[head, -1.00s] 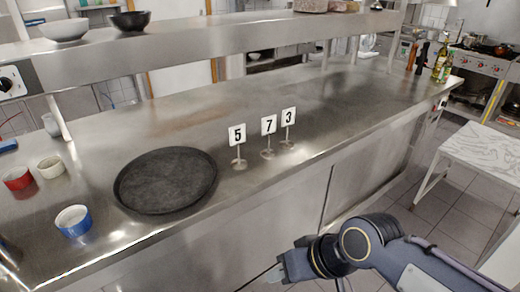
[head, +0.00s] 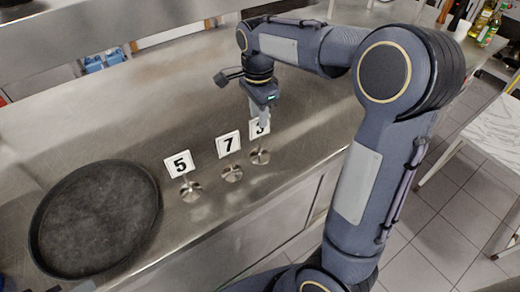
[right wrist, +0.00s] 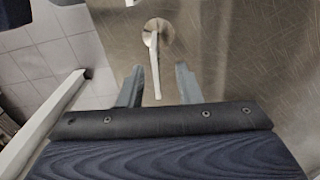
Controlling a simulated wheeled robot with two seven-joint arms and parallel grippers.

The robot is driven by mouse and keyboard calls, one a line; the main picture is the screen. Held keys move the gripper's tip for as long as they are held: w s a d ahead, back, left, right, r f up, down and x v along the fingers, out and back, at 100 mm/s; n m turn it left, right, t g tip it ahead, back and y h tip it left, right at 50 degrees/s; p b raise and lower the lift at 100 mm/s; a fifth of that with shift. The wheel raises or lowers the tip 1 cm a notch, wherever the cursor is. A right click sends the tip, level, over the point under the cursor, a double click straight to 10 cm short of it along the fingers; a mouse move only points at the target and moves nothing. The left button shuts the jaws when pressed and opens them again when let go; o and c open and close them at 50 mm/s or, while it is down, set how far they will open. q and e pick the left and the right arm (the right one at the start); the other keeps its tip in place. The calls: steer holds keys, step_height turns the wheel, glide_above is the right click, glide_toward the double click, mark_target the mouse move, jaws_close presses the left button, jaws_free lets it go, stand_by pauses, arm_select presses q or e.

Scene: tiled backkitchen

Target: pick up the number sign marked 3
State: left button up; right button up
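The number sign marked 3 (head: 259,129) stands upright on its small round metal base on the steel counter, rightmost of three signs in the head view. My right gripper (head: 262,112) is just above it and hides its upper part. In the right wrist view my right gripper (right wrist: 158,84) is open, its two fingers well apart. The sign's thin white card (right wrist: 155,68), seen edge-on, lies between and beyond the fingertips, with clear gaps on both sides. Its round base (right wrist: 158,33) shows beyond. My left gripper is not in view.
The sign marked 7 (head: 228,145) stands close on the left, then the sign marked 5 (head: 180,164). A round black tray (head: 95,220) lies farther left. Bottles (head: 490,24) stand at the far right. The counter (head: 150,110) behind the signs is clear.

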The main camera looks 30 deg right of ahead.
mark_target(260, 136)
steer(key=f, duration=0.5)
steer(key=shift+s+p, duration=0.2)
steer(key=shift+p, duration=0.15)
steer(key=shift+c, duration=0.4)
jaws_close()
